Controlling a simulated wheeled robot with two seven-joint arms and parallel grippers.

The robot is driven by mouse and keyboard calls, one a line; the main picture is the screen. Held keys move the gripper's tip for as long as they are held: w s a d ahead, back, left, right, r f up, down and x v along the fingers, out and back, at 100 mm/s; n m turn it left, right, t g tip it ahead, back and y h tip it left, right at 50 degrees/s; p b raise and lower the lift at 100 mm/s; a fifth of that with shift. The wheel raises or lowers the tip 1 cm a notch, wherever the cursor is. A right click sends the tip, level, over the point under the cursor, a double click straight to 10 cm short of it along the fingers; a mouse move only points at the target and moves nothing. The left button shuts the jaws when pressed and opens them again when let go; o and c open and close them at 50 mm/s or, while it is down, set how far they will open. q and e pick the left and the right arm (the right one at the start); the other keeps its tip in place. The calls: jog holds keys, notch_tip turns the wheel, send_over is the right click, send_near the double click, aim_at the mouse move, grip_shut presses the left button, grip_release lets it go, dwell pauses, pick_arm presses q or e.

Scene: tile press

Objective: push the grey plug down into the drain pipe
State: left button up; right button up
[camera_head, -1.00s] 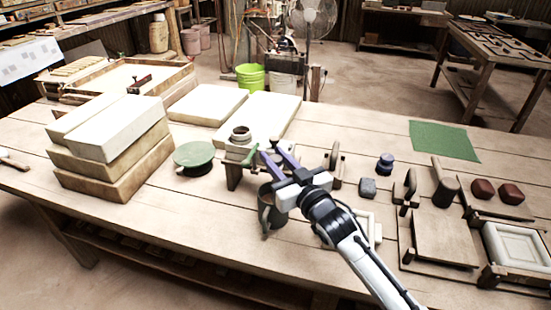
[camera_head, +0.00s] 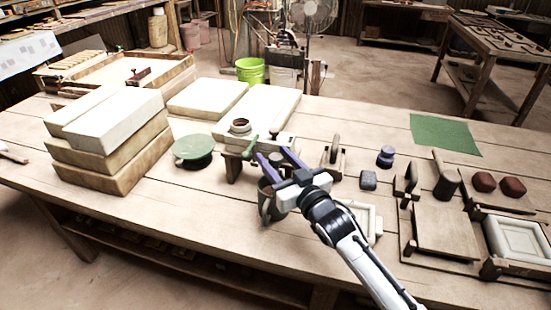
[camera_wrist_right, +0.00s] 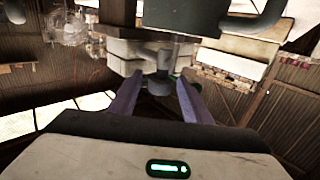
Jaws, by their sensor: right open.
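My right gripper (camera_head: 271,152) reaches over the small wooden stand with its purple fingers apart. In the right wrist view the open fingers (camera_wrist_right: 156,95) stand on either side of a dark grey plug (camera_wrist_right: 161,82). The plug projects from a pale block (camera_wrist_right: 140,52), and no finger clearly touches it. In the head view the plug (camera_head: 276,158) is small and partly hidden between the fingers. The drain pipe is not clearly distinguishable; how deep the plug sits cannot be told. My left gripper is out of view.
A dark mug-like pot (camera_head: 269,201) stands just below the gripper. A green round lid (camera_head: 194,149) and stacked blocks (camera_head: 115,140) lie left. Wooden fixtures (camera_head: 447,232) fill the right; the front left bench is clear.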

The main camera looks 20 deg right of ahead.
jog(key=s+d, duration=0.2)
jog(key=s, duration=0.8)
jog(key=s+f+g, duration=0.2)
jog(key=s+f, duration=0.1)
jog(key=s+f+g+h, duration=0.1)
jog(key=s+f+g, duration=0.1)
jog(key=s+f, duration=0.1)
jog(key=s+f+g+h, duration=0.1)
jog(key=s+f+g, duration=0.1)
jog(key=s+f, duration=0.2)
jog(key=shift+s+d+f+m, duration=0.1)
jog(key=shift+s+d+m, duration=0.05)
jog(key=shift+d+m, duration=0.2)
jog(key=s+f+g+h, duration=0.1)
jog(key=s+f+g, duration=0.25)
jog(key=s, duration=0.65)
jog(key=s+f+g, duration=0.2)
jog(key=s+g, duration=0.3)
jog(key=s, duration=0.4)
jog(key=w+a+f+t+y, duration=0.1)
jog(key=w+a+f+t, duration=0.1)
jog(key=f, duration=0.3)
jog(key=w+a+f+t+y, duration=0.1)
jog(key=w+a+f+t, duration=0.1)
jog(key=f, duration=0.4)
jog(key=shift+a+f+t, duration=0.3)
jog(key=shift+a+t, duration=0.05)
jog(key=shift+t, duration=0.4)
